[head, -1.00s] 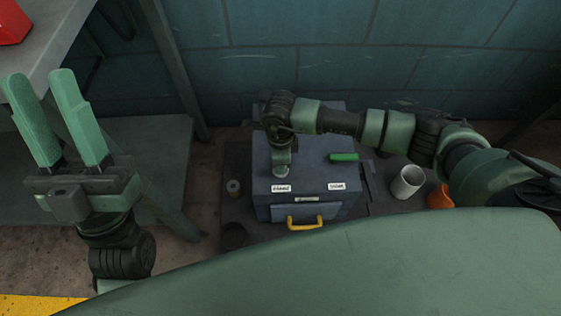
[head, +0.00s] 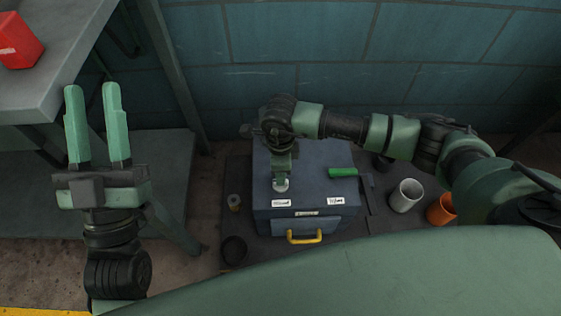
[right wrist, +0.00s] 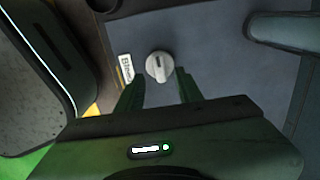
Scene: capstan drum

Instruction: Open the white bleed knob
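The white bleed knob (right wrist: 159,66) is round with a grey slot mark, on the blue-grey top of a box (head: 330,190). In the head view the knob (head: 280,185) shows at the box's front left, under my right gripper (head: 283,176). In the right wrist view my right gripper (right wrist: 158,82) has its two green fingers apart, one to each side of the knob's near edge; I cannot tell whether they touch it. A white label (right wrist: 125,67) lies left of the knob. My left gripper (head: 92,90) is open and empty, fingers up, far left of the box.
The box has a green handle (head: 342,171) on top and a yellow handle (head: 304,237) in front. A white cup (head: 405,196) and an orange cup (head: 441,209) stand to its right. A grey table (head: 85,85) with a red object (head: 18,42) is at left.

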